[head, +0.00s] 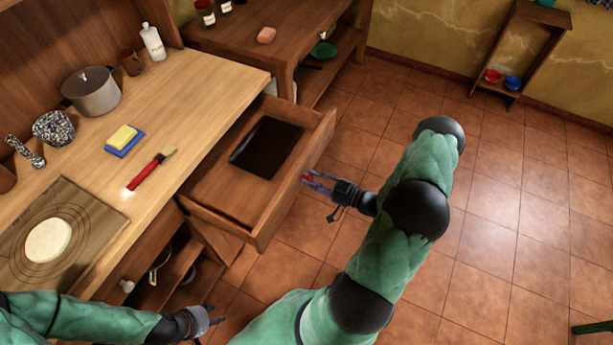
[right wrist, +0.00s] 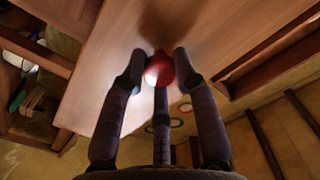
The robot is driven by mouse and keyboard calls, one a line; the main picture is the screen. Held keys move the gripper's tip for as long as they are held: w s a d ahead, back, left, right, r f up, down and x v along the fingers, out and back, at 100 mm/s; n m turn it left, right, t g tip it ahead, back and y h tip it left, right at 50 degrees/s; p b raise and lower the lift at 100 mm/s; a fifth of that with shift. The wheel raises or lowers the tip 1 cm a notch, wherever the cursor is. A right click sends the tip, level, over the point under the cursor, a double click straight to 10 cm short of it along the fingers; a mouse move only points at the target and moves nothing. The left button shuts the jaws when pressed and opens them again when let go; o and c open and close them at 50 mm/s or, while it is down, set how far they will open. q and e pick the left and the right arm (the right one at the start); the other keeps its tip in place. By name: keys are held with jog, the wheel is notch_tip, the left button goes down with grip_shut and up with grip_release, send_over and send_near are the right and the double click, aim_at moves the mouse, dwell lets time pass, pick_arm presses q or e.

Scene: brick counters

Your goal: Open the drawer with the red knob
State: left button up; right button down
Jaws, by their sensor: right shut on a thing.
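The drawer (head: 222,187) under the wooden counter is pulled well out, and a dark flat thing (head: 266,145) lies inside it. Its red knob (right wrist: 160,68) is on the drawer front (right wrist: 112,75), between the fingers of my right gripper (right wrist: 158,75). In the head view my right gripper (head: 311,181) is at the outer face of the drawer front, shut on the knob, which is mostly hidden there by the fingers. My left gripper (head: 213,320) is low at the bottom, below the counter edge and away from the drawer; its finger opening is unclear.
The counter (head: 203,88) holds a pot (head: 91,92), a white bottle (head: 153,42), a sponge (head: 122,137), a red-handled brush (head: 151,168) and a board with dough (head: 48,240). Another drawer with a pale knob (head: 127,286) is lower left.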

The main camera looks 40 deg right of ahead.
jog(key=shift+d+r, duration=0.25)
jog(key=c, duration=1)
grip_release()
jog(key=shift+o, duration=0.2)
jog(key=shift+a, duration=0.1)
jog(key=shift+f, duration=0.1)
jog(key=shift+s, duration=0.2)
jog(key=v, duration=1.1)
jog(key=shift+s, duration=0.35)
jog(key=shift+s, duration=0.1)
